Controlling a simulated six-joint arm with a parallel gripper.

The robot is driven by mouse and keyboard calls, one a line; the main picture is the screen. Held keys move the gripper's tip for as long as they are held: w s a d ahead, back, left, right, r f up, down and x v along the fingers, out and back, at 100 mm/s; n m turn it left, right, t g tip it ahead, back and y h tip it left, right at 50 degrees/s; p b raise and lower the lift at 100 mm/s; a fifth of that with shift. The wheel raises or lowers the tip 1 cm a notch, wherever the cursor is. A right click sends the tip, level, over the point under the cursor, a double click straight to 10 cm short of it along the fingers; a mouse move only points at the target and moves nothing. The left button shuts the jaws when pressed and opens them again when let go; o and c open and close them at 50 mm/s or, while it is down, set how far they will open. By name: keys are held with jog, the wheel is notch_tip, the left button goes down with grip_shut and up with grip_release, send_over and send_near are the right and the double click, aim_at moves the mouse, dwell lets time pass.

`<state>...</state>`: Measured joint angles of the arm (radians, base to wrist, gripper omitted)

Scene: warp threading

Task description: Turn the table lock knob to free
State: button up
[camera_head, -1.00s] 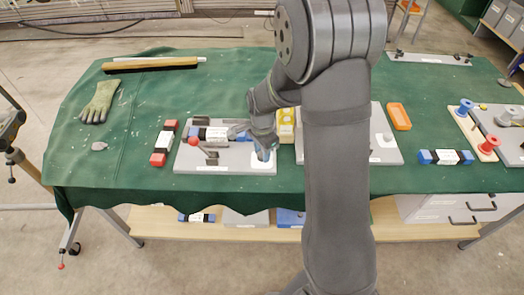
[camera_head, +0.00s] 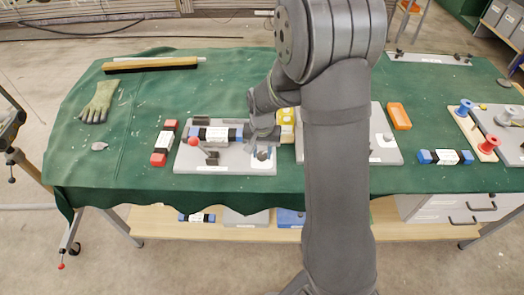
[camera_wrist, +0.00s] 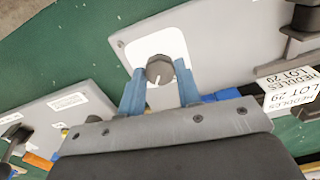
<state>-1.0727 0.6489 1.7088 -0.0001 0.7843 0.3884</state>
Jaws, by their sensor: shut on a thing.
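The lock knob is a small dark grey round knob (camera_wrist: 160,69) on a white patch (camera_wrist: 140,45) of a grey board. It also shows in the head view (camera_head: 263,154) near the right front corner of the left grey board (camera_head: 225,165). A short white mark on the knob points down toward my palm in the wrist view. My gripper (camera_wrist: 160,76) has its blue fingers on either side of the knob, shut on it. In the head view my gripper (camera_head: 263,146) is over the knob, and my arm hides part of the table.
A red ball (camera_head: 193,141) and a labelled heddle bundle (camera_head: 215,134) are on the same board. A yellow block (camera_head: 286,128) stands just right of it. An orange tray (camera_head: 399,116) lies farther right. Green cloth is clear at the front left.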

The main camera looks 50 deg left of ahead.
aim_at(262, 154)
jog(key=n, duration=0.4)
jog(key=shift+n, duration=2.1)
jog(key=o, duration=1)
notch_tip(262, 154, up, 18)
jog(key=shift+f, duration=0.25)
